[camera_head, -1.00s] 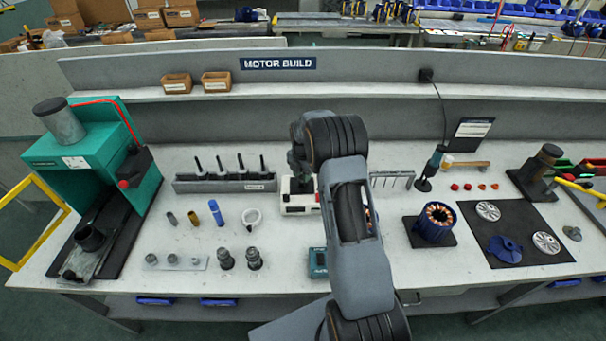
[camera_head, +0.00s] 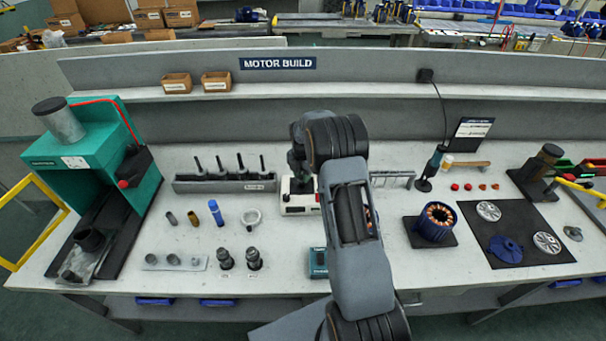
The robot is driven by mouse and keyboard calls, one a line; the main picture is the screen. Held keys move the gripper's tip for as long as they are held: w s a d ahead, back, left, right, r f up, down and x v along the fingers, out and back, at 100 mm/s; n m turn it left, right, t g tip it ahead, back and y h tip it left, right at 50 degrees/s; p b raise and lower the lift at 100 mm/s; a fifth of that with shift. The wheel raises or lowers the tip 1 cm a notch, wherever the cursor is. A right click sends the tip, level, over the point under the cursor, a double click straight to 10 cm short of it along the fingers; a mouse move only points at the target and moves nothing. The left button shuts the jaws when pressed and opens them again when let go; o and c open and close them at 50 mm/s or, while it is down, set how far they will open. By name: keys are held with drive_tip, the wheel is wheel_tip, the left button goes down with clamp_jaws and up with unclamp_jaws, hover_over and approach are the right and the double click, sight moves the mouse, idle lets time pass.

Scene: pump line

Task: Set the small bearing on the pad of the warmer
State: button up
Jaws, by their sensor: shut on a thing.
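The warmer (camera_head: 299,208) is a small white box with a dark top and a red button, in the middle of the bench. My gripper (camera_head: 302,187) points down over it, at or just above its top. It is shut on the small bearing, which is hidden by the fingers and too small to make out. The pad is hidden under my gripper, so I cannot tell whether the bearing touches it. My forearm covers the bench just right of the warmer.
A grey rack (camera_head: 225,182) with upright tools stands left of the warmer. A strip with small round parts (camera_head: 173,261) is at front left. A motor stator (camera_head: 435,221) stands right.

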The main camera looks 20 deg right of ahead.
drive_tip(key=shift+f+b, duration=0.75)
drive_tip(key=shift+f, duration=0.1)
idle(0.7)
drive_tip(key=shift+r, duration=0.1)
drive_tip(key=o, duration=1.1)
drive_tip(key=shift+c, duration=0.2)
drive_tip(key=shift+r+p, duration=1.8)
drive_tip(key=shift+r, duration=1.25)
